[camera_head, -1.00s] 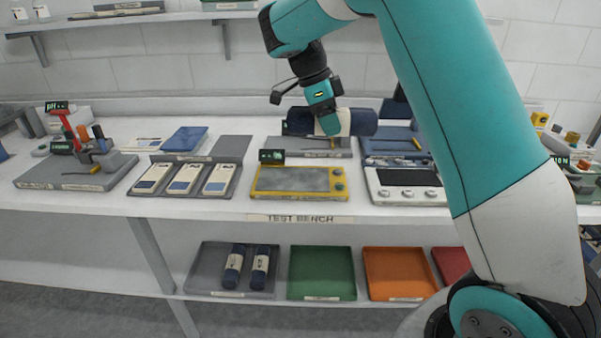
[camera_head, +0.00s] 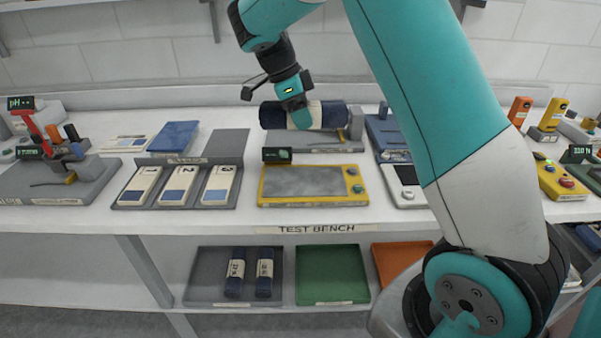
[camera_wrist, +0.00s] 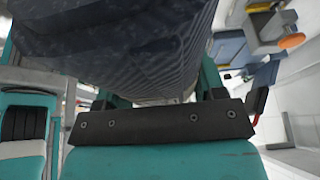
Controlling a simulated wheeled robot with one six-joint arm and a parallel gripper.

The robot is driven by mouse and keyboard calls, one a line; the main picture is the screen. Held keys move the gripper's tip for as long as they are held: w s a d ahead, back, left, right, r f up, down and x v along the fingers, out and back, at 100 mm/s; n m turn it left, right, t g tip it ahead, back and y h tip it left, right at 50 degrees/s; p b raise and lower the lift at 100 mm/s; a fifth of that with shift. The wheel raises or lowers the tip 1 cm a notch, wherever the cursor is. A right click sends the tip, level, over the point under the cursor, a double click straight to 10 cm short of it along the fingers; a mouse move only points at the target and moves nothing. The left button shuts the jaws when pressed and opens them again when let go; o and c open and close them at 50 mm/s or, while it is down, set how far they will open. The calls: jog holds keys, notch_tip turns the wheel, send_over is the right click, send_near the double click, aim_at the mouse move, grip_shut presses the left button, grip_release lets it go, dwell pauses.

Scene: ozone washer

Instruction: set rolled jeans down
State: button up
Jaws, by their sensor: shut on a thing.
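The rolled jeans (camera_head: 331,115) are a dark blue roll with a pale label band. They lie horizontally in my gripper (camera_head: 301,117), above the back of the test bench, over a grey flat fixture (camera_head: 318,143). My gripper is shut on the roll near its middle. In the wrist view the dark denim roll (camera_wrist: 110,45) fills the upper middle, between the fingers. I cannot tell whether the roll touches the fixture below; the gripper and roll hide part of it.
A yellow-framed panel (camera_head: 264,188) lies in front. A grey tray with several labelled cards (camera_head: 180,186) is on the left. A white device (camera_head: 405,190) is on the right. On the lower shelf, two rolls (camera_head: 250,272) lie in a grey tray (camera_head: 208,278), beside an empty green tray (camera_head: 331,275).

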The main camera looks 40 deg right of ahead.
jog(key=p, duration=0.1)
send_over(310, 180)
jog(key=a, duration=0.1)
jog(key=f, duration=1.1)
jog(key=shift+w+a+f, duration=0.1)
jog(key=shift+w+f, duration=0.1)
jog(key=shift+w, duration=0.15)
jog(key=shift+f+p, duration=0.55)
jog(key=shift+f, duration=1.75)
jog(key=shift+f, duration=0.25)
jog(key=o, duration=1.2)
jog(key=shift+r, duration=0.1)
jog(key=shift+c, duration=0.2)
jog(key=shift+r, duration=0.1)
